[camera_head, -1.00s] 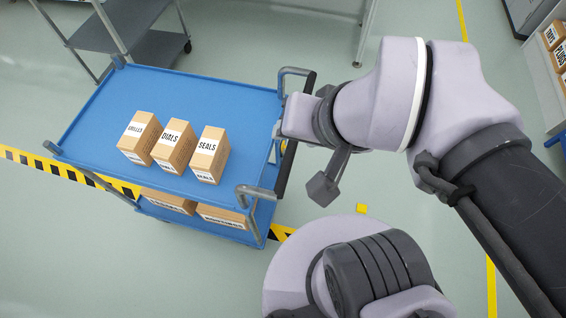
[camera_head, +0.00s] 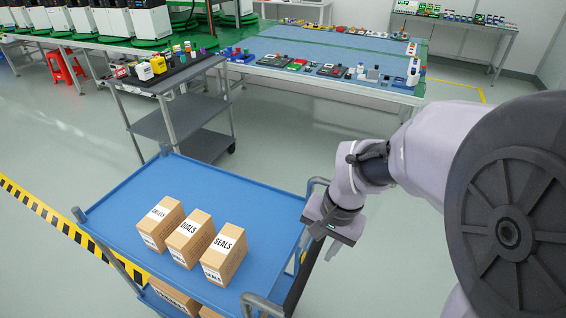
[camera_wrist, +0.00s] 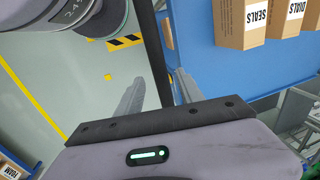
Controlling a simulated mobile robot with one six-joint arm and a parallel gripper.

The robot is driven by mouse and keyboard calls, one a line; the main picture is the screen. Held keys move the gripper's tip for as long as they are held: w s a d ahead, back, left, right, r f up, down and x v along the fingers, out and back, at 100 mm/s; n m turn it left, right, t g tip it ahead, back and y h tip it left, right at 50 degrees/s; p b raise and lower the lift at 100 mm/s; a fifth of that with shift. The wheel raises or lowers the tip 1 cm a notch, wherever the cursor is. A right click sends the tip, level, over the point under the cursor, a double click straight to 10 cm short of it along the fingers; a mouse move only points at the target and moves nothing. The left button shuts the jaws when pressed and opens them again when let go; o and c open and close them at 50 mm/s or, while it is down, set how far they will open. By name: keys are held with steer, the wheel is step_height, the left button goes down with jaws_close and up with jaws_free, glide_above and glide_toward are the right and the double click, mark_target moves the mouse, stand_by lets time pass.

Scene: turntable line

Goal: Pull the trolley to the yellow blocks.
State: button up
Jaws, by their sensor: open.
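The trolley (camera_head: 125,205) is blue, with a flat top deck and a lower shelf. Three cardboard boxes stand on its top: one labelled SEALS (camera_head: 225,255), one labelled DIALS (camera_head: 190,240), and a third (camera_head: 160,224) on the left. Its dark handle bar (camera_head: 303,275) is at the right end. My gripper (camera_head: 327,242) is at this bar, near its far end. In the wrist view, my open gripper (camera_wrist: 160,92) has the bar (camera_wrist: 152,45) running between its two fingers. A small yellow block (camera_wrist: 108,76) lies on the floor beyond, left of the bar.
A grey shelf cart (camera_head: 185,115) stands just behind the trolley. A long table (camera_head: 330,80) with small parts is at the back. Yellow-black floor tape (camera_head: 45,212) runs at the left and under the trolley. The floor right of the trolley looks free, partly hidden by my arm.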

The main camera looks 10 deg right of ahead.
mark_target(314, 253)
steer(key=f, duration=0.2)
steer(key=f+b, duration=0.1)
steer(key=shift+w+a, duration=0.2)
steer(key=shift+a, duration=0.05)
steer(key=shift+c, duration=0.4)
jaws_close()
stand_by(0.8)
